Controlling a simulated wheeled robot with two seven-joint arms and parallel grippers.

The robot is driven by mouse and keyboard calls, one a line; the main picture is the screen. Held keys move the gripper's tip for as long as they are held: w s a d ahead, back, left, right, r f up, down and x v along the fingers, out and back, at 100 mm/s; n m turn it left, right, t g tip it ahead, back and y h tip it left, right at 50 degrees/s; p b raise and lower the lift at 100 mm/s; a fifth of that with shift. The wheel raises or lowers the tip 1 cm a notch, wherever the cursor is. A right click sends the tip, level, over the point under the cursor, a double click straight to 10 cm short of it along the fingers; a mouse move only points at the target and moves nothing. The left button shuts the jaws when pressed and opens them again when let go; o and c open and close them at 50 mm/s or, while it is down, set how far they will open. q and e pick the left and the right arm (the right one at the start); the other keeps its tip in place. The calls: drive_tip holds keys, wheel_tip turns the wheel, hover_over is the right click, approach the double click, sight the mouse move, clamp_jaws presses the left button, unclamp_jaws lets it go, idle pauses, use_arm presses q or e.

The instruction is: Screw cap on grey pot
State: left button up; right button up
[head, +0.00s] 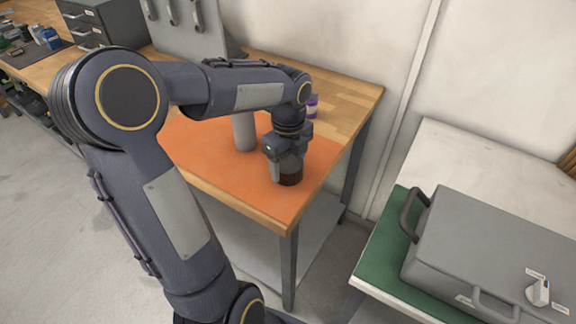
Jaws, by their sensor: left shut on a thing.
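A light grey cylinder (244,133), which looks like the grey pot, stands upright on the orange mat (215,155). Its top is hidden behind my left forearm. My left gripper (288,170) points down over the right part of the mat, to the right of the grey cylinder and apart from it. It is shut on a dark, round, cap-like thing (290,179), which shows below the fingers. I cannot tell whether this dark thing touches the mat. My right gripper is not in view.
A container with a purple label (312,107) stands behind my left wrist on the wooden table (358,97). A grey case (480,255) lies on a green mat (372,263) at the right. Dark drawers (103,22) stand at the back left. The mat's front is clear.

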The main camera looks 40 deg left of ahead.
sight(287, 163)
use_arm(q)
drive_tip(key=shift+r, duration=0.55)
wheel_tip(287, 163, up, 3)
drive_tip(key=shift+s+f+p, duration=0.1)
drive_tip(key=shift+f+p, duration=0.05)
drive_tip(key=shift+p, duration=0.15)
drive_tip(key=s+a+r, duration=0.3)
drive_tip(key=s+r, duration=0.6)
drive_tip(key=s, duration=0.4)
drive_tip(key=shift+s, duration=0.25)
drive_tip(key=shift+r, duration=0.1)
